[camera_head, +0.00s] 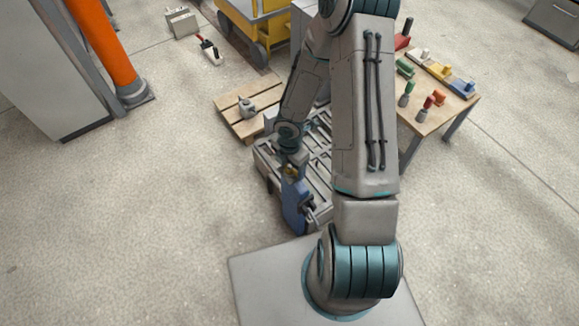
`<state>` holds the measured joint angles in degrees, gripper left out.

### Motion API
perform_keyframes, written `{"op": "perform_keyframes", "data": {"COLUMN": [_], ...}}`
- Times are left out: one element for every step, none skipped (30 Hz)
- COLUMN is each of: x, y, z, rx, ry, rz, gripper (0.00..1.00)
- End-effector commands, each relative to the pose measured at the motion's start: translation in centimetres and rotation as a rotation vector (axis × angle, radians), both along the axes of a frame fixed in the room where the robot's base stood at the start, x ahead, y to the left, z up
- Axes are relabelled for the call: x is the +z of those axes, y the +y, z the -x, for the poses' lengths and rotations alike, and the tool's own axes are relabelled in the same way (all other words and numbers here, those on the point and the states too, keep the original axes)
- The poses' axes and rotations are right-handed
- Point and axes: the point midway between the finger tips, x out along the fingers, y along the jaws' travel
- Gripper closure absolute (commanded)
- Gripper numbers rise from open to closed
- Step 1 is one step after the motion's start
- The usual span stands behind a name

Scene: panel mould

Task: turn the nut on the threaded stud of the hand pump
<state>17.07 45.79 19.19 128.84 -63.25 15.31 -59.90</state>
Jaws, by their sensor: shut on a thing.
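The hand pump (294,203) is blue and stands at the near left edge of a grey slotted mould table. A small brass-coloured piece shows at its top, right under my gripper (291,164); it appears to be the nut (291,171). My gripper points down over the top of the pump and is shut on the nut. The threaded stud is too small and too covered by the gripper to make out.
The grey mould table (265,160) has several bars and slots. A wooden pallet (235,112) with a grey item lies behind it. At the right, a wooden table (455,105) holds several coloured tools. An orange column (103,45) stands at the left.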

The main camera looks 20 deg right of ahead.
Motion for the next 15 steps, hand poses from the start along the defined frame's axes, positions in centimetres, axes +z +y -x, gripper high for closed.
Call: {"op": "perform_keyframes", "data": {"x": [0.23, 0.28, 0.30, 0.29, 0.26, 0.17, 0.09, 0.02, -0.06, -0.10, -0.12, -0.13, -0.13, -0.13, -0.13], "y": [0.05, 0.04, 0.04, 0.04, 0.06, 0.06, 0.07, 0.07, 0.07, 0.07, 0.07, 0.06, 0.06, 0.07, 0.06], "z": [0.15, 0.17, 0.18, 0.16, 0.15, 0.14, 0.14, 0.14, 0.13, 0.13, 0.13, 0.12, 0.12, 0.13, 0.12], "rx": [0.049, 0.089, 0.141, 0.178, 0.209, 0.243, 0.259, 0.271, 0.276, 0.277, 0.276, 0.275, 0.275, 0.274, 0.274], "ry": [0.005, 0.005, 0.005, 0.005, 0.005, 0.005, 0.005, 0.004, 0.003, 0.003, 0.003, 0.003, 0.003, 0.003, 0.003], "rz": [-0.001, -0.002, -0.002, -0.001, -0.002, -0.002, -0.002, -0.002, -0.002, -0.002, -0.002, -0.002, -0.002, -0.002, -0.002], "gripper": [0.51, 0.51, 0.51, 0.51, 0.51, 0.51, 0.51, 0.51, 0.51, 0.51, 0.51, 0.51, 0.51, 0.51, 0.13]}}
